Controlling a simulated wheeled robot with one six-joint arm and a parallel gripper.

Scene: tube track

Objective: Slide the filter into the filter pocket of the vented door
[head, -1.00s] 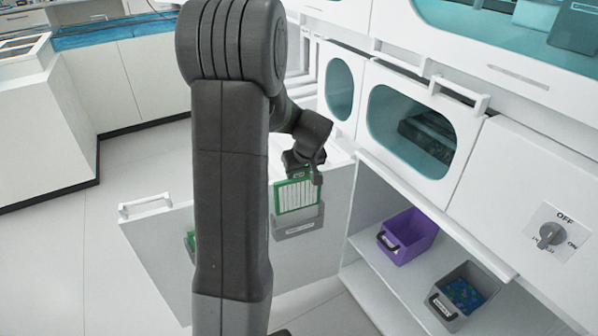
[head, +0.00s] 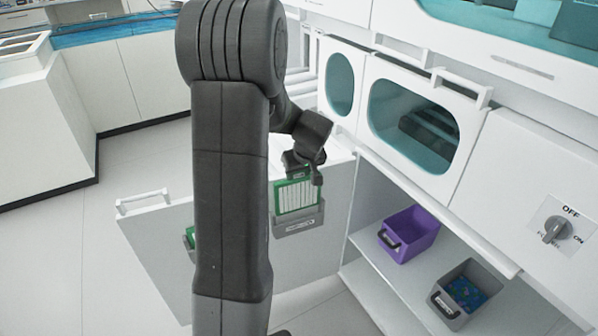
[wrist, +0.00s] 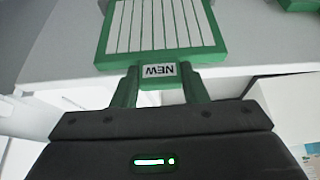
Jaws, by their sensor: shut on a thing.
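The filter (head: 297,196) is a white pleated panel in a green frame. In the wrist view the filter (wrist: 160,28) shows a tab labelled NEW, and my gripper (wrist: 158,88) is shut on that tab. In the head view my gripper (head: 302,168) is at the filter's top edge. The filter stands upright at the grey filter pocket (head: 298,221) on the open vented door (head: 170,250). Its lower edge is hidden by the pocket's front, so I cannot tell how deep it sits. My arm hides the middle of the door.
Another green-framed item (head: 190,238) shows on the door left of my arm. A purple bin (head: 409,233) and a grey bin (head: 464,291) stand in the open cabinet at right. A knob (head: 554,231) is on the cabinet front. Floor at left is clear.

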